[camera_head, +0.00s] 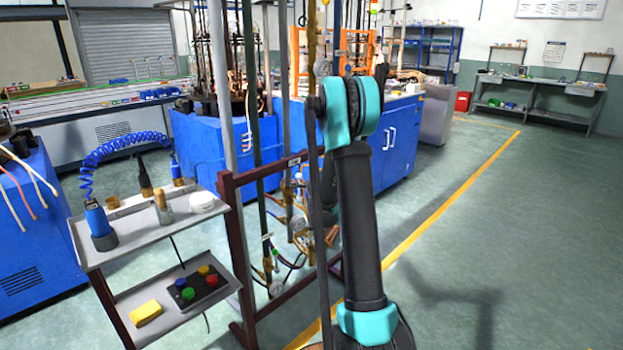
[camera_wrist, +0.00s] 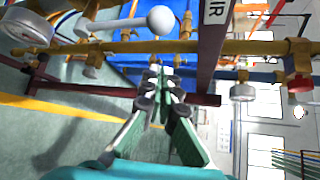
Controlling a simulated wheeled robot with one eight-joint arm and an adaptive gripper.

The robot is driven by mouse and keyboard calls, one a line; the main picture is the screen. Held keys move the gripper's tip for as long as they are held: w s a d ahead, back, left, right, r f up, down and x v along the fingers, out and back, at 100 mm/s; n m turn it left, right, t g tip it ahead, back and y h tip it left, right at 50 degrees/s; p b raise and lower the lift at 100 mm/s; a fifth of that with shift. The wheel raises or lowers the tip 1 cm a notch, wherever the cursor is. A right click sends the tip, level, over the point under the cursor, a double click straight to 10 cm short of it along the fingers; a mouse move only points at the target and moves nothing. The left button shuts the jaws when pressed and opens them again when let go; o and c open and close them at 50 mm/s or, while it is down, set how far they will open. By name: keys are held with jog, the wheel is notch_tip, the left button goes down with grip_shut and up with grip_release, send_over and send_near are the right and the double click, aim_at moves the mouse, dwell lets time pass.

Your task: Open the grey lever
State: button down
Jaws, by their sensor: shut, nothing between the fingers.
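In the wrist view, a grey lever (camera_wrist: 119,25) with a pale round knob at its right end lies across the upper left, just above a brass-coloured pipe. I take this to be the task's lever; I cannot pick it out in the head view. My gripper (camera_wrist: 157,68) points toward the pipes, with its green-padded fingers meeting at the tips. It is shut and empty. The fingertips appear below the knob in the picture and apart from it. In the head view my arm hides the gripper and part of the pipework.
Brass-coloured piping (camera_wrist: 230,48) runs across the wrist view, with a round gauge (camera_wrist: 243,92) at right. A dark red frame post (camera_wrist: 213,45) stands close by. In the head view, a shelf stand (camera_head: 140,240) is at left; open floor (camera_head: 520,230) lies at right.

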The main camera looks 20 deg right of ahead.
jog(key=s+f, duration=0.1)
jog(key=s, duration=0.5)
jog(key=shift+s+a, duration=0.3)
jog(key=shift+a, duration=0.15)
jog(key=shift+f, duration=0.1)
